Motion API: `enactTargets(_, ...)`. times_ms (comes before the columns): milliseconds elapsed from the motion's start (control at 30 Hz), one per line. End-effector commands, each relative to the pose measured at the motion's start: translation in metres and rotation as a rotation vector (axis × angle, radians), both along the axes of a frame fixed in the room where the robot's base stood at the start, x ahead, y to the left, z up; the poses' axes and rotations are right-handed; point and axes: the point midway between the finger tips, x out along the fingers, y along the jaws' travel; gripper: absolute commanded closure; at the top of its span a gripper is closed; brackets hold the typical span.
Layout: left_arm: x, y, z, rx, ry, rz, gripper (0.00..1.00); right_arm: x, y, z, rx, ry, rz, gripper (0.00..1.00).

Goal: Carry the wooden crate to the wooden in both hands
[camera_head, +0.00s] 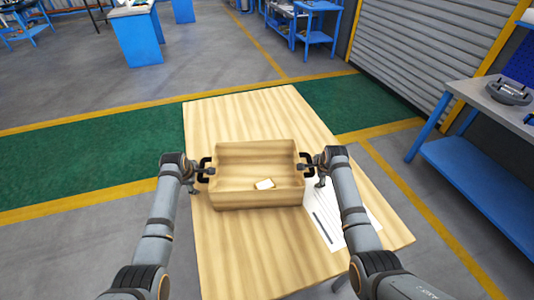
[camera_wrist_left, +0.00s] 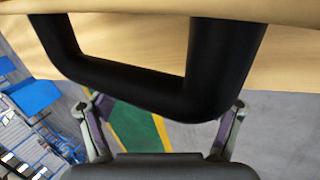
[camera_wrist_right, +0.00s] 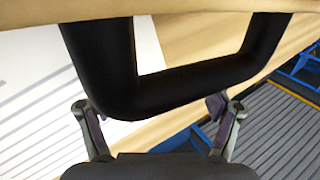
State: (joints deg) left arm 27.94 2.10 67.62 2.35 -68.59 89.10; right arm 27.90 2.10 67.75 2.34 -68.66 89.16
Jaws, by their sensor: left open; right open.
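My left gripper (camera_head: 205,172) is at the left handle, and in the left wrist view the open fingers (camera_wrist_left: 165,122) stand apart, one to each side of the black handle (camera_wrist_left: 140,88). My right gripper (camera_head: 310,170) is at the right handle, and in the right wrist view the open fingers (camera_wrist_right: 163,122) likewise stand apart around the black handle (camera_wrist_right: 185,88). Finger contact cannot be told.
A printed white sheet (camera_head: 325,212) lies on the table right of the crate, partly under my right arm. The table is clear behind and in front of the crate. A blue workbench (camera_head: 480,175) stands at the right. Open floor lies to the left.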

Motion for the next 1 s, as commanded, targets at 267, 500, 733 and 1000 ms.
enactTargets(267,-0.003,0.001,0.009,0.001,-0.003,0.000,0.21,0.000,-0.001,0.000,-0.001,0.001,0.000,0.21)
enactTargets(500,-0.028,0.000,0.057,0.001,-0.005,0.000,0.21,0.000,-0.001,0.000,-0.002,0.001,0.000,0.21)
enactTargets(733,-0.048,0.000,0.096,0.001,-0.002,0.000,0.21,0.000,-0.001,0.000,-0.002,0.001,0.000,0.21)
enactTargets(1000,-0.055,0.000,0.107,0.001,0.000,0.000,0.21,0.000,-0.001,0.000,-0.002,0.000,0.000,0.21)
